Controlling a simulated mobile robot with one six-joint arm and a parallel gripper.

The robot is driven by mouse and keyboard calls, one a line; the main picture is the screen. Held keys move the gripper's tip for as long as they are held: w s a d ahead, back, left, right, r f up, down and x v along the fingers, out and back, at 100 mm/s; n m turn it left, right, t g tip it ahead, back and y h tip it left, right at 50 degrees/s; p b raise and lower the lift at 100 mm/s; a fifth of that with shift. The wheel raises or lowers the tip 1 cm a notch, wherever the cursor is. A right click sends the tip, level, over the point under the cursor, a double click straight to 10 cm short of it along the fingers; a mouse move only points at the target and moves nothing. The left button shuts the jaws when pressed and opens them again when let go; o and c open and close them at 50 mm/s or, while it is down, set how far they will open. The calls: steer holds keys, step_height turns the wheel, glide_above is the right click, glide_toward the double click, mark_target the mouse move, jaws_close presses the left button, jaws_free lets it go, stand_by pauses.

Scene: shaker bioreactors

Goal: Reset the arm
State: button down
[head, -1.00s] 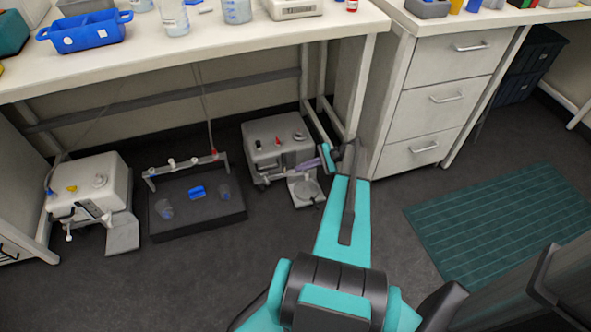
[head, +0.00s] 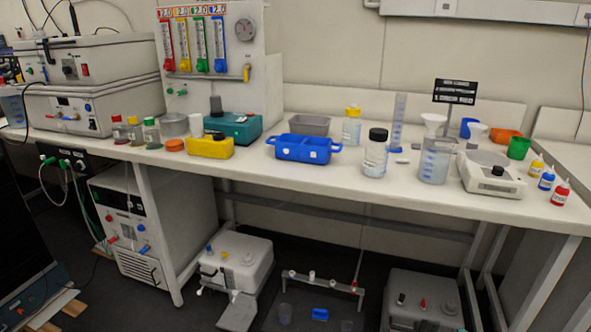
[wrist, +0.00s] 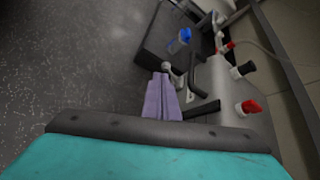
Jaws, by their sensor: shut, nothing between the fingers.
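In the wrist view my gripper (wrist: 162,98) shows its lavender fingers, close together with nothing between them. They point at the floor-level equipment under the bench. A pale box-shaped device (wrist: 232,92) with red and black knobs is just right of the fingers. My arm and gripper are not in the head view.
The head view shows a white bench (head: 460,197) with a blue tray (head: 303,148), bottles, a white balance (head: 492,174) and a gas-flow panel (head: 283,80). Below it are two floor devices (head: 236,262) (head: 420,302) and a dark tray (wrist: 160,32). Dark floor (wrist: 80,60) lies open left of my fingers.

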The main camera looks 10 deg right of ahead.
steer(key=s+a+r+n+g+h+p, duration=0.1)
steer(key=s+a+n+g+p, duration=0.15)
steer(key=a, duration=0.75)
steer(key=s+a+r+n+g+p, duration=0.1)
steer(key=s+a+n+g+p, duration=0.15)
steer(key=a, duration=0.75)
steer(key=s+a+r+n+g+h+p, duration=0.1)
steer(key=s+a+n+g+p, duration=0.2)
steer(key=a, duration=0.7)
steer(key=s+a+r+n+g+h+p, duration=0.2)
steer(key=s+a+r+n+h+p, duration=0.1)
steer(key=s, duration=0.6)
steer(key=s+a+r+n+g+h+p, duration=0.2)
steer(key=s+a+r+n+h+p, duration=0.2)
steer(key=s+a+r+n, duration=0.2)
steer(key=s+a+n, duration=0.2)
steer(key=s, duration=0.1)
steer(key=shift+s+r+h, duration=0.2)
steer(key=shift+h, duration=0.1)
steer(key=c, duration=2.5)
jaws_free()
steer(key=shift+a, duration=0.15)
